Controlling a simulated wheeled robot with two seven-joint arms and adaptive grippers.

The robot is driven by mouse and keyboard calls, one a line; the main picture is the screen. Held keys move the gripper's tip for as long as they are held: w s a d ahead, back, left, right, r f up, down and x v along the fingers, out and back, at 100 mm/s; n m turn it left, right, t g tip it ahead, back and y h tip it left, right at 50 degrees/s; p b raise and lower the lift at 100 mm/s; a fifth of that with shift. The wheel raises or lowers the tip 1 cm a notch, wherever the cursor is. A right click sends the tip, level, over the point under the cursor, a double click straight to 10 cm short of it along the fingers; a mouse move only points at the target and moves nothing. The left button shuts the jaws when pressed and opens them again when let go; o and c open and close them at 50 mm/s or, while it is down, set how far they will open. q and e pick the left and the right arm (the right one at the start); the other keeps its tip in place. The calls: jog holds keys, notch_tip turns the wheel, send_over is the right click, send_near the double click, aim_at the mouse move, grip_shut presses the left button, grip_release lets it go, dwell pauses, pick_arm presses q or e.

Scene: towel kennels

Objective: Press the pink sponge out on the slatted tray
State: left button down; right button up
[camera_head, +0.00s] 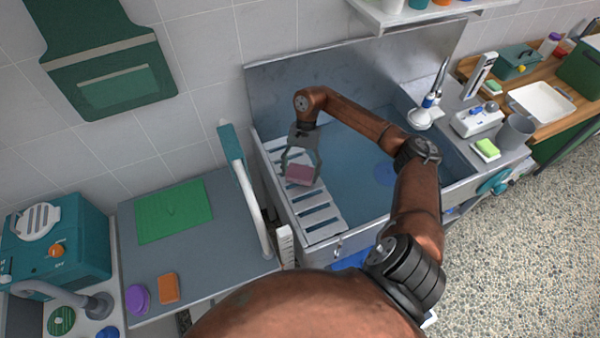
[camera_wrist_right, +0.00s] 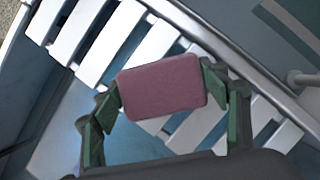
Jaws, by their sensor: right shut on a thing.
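The pink sponge (camera_head: 299,175) is held in my right gripper (camera_head: 301,168), over the slatted tray (camera_head: 320,215). The white slatted tray lies across the left part of the metal sink. In the right wrist view the pink sponge (camera_wrist_right: 162,86) sits between the two green-tipped fingers of the right gripper (camera_wrist_right: 165,95), which are shut on its two ends. The tray's slats (camera_wrist_right: 85,35) show behind the sponge. I cannot tell whether the sponge touches the slats. My left gripper is not in view.
The sink's blue basin (camera_head: 365,165) is open to the right of the tray. A teal-and-white upright handle (camera_head: 240,170) stands at the sink's left edge. A grey counter with a green mat (camera_head: 174,211), an orange sponge (camera_head: 168,288) and a purple item (camera_head: 137,298) lies left.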

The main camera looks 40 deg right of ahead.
aim_at(298, 176)
jog(key=shift+f+b, duration=0.45)
jog(key=shift+f, duration=0.15)
dwell(0.8)
jog(key=shift+s+f+b, duration=0.15)
jog(key=shift+f+b, duration=0.1)
jog(key=shift+b, duration=0.2)
dwell(0.9)
jog(key=shift+r, duration=0.15)
jog(key=shift+r+p, duration=0.3)
jog(key=shift+r, duration=0.6)
jog(key=shift+r+p, duration=0.65)
jog(key=shift+r, duration=2.05)
